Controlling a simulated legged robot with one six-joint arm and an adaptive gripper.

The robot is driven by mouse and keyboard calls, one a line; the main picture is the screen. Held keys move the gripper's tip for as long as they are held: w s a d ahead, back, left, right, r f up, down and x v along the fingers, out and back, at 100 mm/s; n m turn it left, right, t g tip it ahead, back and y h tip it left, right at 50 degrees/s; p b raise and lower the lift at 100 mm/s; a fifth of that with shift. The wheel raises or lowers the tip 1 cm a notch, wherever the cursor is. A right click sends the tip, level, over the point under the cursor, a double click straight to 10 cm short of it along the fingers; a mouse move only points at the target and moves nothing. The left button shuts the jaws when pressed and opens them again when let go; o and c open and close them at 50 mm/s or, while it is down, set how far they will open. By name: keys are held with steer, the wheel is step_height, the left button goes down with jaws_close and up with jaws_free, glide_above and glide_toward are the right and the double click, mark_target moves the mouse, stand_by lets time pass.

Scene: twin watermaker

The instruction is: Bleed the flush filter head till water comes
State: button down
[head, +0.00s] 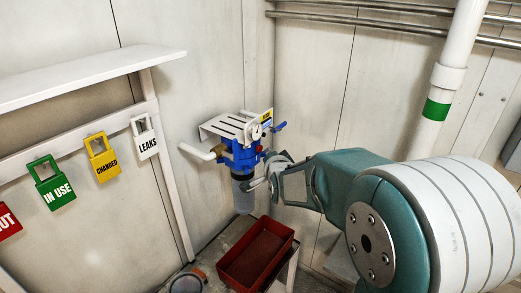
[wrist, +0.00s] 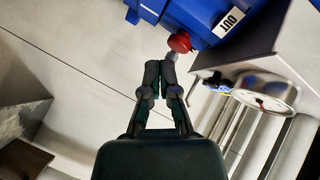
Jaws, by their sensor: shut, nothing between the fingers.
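The blue filter head (head: 240,157) is mounted on the wall under a white slotted bracket, with a grey bowl (head: 243,196) hanging below it. In the wrist view the filter head (wrist: 205,14) carries an "OUT" label and a small red knob (wrist: 180,42) on its side. My gripper (head: 258,181) is beside the filter at its right. In the wrist view my gripper (wrist: 161,68) is shut and empty, its tips just short of or touching the red knob; I cannot tell which. No water shows.
A round gauge (wrist: 265,92) sits by the bracket. Below the filter is a red tray (head: 230,272) on a bench, with a round jar (head: 187,283) beside it. A white pipe (head: 449,75) stands at right.

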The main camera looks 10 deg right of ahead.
steer(key=s+d, duration=0.3)
steer(key=shift+s+d, duration=0.3)
stand_by(0.5)
steer(key=s+a+n+g, duration=0.1)
steer(key=s+n+g, duration=0.8)
steer(key=s, duration=2.2)
steer(key=shift+a+r+n+g, duration=0.15)
steer(key=shift+r+n+g, duration=0.2)
steer(key=shift+n, duration=0.85)
steer(key=shift+f, duration=0.1)
